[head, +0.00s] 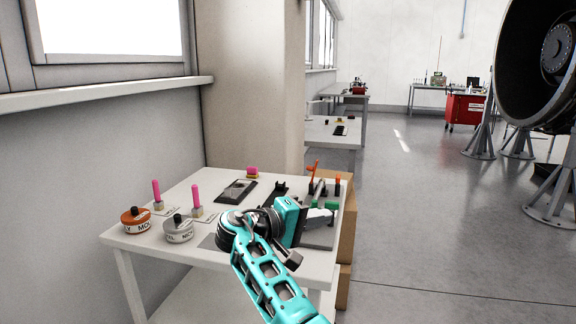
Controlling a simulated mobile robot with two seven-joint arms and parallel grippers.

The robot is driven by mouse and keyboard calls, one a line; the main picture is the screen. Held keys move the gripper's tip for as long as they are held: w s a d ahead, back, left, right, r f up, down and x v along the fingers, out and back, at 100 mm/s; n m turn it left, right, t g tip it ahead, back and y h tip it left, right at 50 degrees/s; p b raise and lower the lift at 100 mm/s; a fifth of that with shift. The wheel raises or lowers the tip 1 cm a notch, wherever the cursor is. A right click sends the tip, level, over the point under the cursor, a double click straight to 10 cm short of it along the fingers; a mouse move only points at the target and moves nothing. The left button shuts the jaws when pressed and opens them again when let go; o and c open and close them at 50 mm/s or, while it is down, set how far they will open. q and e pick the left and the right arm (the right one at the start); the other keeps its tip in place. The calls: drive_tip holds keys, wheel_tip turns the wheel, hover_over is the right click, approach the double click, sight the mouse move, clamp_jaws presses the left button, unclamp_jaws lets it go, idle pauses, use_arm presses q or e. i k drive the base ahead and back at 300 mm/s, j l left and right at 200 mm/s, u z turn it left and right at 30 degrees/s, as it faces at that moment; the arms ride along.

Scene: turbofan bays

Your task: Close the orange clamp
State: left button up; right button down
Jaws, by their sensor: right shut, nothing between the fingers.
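The orange clamp (313,170) stands near the right rear of the white table, its orange handle pointing up. Its lower part is partly hidden behind my right arm and gripper. My right gripper (321,213) is over the right side of the table, in front of the clamp's base in the picture. It is shut and empty. I cannot tell whether it touches anything. My left gripper is not in view.
The white table (143,257) also holds an orange round canister (135,221), a grey canister (178,232), pink-handled pieces (196,201), a dark plate (237,191) and a pink block (252,172). A wall stands to the left; open floor (430,220) lies to the right.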

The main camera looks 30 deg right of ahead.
sight(310, 168)
drive_tip(key=i, duration=1.2)
